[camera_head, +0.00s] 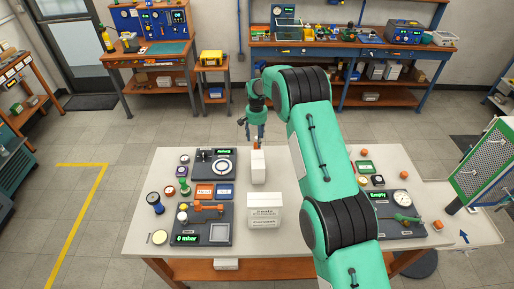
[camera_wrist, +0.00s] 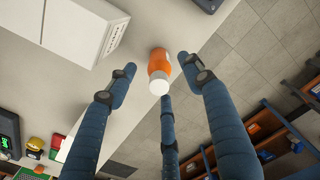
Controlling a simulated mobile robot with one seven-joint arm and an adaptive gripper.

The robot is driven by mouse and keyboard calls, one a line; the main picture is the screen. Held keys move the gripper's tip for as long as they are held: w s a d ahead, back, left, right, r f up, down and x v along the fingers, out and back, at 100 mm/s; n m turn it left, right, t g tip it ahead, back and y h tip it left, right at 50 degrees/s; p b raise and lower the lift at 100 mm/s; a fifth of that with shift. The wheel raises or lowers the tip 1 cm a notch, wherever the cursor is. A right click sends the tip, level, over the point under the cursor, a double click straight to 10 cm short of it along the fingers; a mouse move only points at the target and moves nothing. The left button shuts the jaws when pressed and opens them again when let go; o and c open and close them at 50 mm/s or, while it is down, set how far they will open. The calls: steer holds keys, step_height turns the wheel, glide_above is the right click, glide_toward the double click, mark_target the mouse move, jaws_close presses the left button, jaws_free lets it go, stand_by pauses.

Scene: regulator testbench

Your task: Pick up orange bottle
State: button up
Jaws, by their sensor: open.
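The orange bottle (camera_wrist: 158,63) with a white cap stands on the pale table near its edge in the wrist view. It also shows small at the table's back edge in the head view (camera_head: 257,142). My gripper (camera_wrist: 158,68) is open, with blue fingers spread on both sides of the bottle and a third finger below it in the picture. No finger is visibly closed on it. In the head view my gripper (camera_head: 254,131) is over the table's far edge, right by the bottle, and partly hides it.
A white box (camera_head: 258,167) stands just in front of the bottle, and a larger white labelled box (camera_head: 264,211) nearer. A gauge device (camera_head: 209,166) lies left. More devices and small items are on the table's right, partly behind my arm.

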steer(key=shift+f, duration=0.35)
steer(key=shift+d+f, duration=0.15)
steer(key=shift+f, duration=2.45)
steer(key=shift+c, duration=0.5)
jaws_close()
